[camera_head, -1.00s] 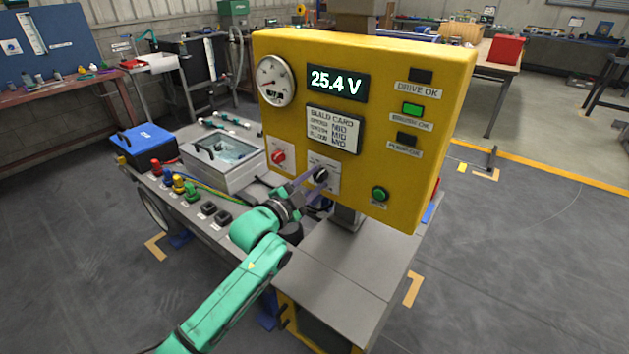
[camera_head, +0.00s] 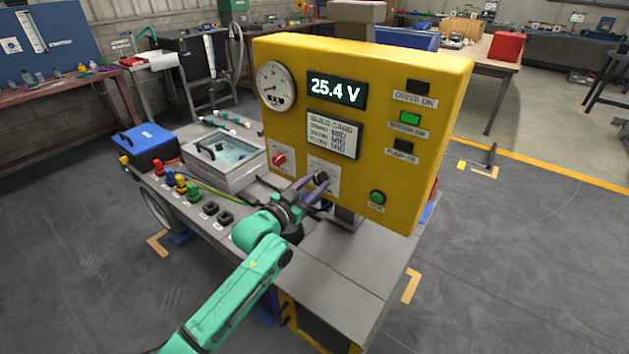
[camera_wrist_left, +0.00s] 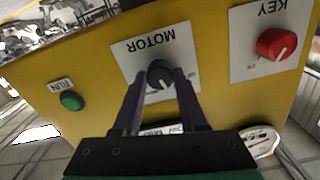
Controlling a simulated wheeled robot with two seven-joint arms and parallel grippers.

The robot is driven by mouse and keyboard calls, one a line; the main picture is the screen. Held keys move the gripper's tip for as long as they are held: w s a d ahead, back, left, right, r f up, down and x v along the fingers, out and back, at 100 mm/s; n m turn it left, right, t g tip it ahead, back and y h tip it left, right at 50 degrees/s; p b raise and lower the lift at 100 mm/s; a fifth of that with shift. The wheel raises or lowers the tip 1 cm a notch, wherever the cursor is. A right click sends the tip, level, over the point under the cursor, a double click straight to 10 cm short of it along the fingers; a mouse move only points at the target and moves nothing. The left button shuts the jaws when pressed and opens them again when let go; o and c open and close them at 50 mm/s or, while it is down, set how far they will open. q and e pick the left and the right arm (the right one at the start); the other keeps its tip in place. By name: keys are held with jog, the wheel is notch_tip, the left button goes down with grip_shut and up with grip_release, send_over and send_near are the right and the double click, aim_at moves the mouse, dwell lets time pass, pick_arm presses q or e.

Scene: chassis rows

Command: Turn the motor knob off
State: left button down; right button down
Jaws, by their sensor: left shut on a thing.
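The black motor knob (camera_head: 321,178) sits on a white plate low on the front of the yellow panel (camera_head: 285,120). In the left wrist view the knob (camera_wrist_left: 159,75) shows upside down under the word MOTOR, with a pale pointer line on its face. My left gripper (camera_head: 318,181) reaches the panel from the left. Its purple fingers are shut on the knob's sides, as the left wrist view (camera_wrist_left: 160,82) also shows. The knob's exact setting is hard to read. My right gripper is out of view.
A red key knob (camera_head: 279,160) is left of the motor knob, and a green RUN button (camera_head: 377,197) is to its right. A gauge (camera_head: 276,86), a 25.4 V display (camera_head: 337,89) and a lit green lamp (camera_head: 410,118) are above. A clear-lidded box (camera_head: 222,160) stands left.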

pick_arm(q)
jog(key=n+p, duration=0.1)
jog(key=n, duration=0.3)
jog(key=shift+n, duration=0.3)
jog(key=n, duration=0.5)
jog(key=shift+p, duration=0.3)
jog(key=shift+n, duration=0.3)
jog(key=shift+c, duration=2.2)
grip_release()
jog(key=b+v, duration=0.1)
jog(key=v, duration=1.3)
jog(key=shift+s+a, duration=0.2)
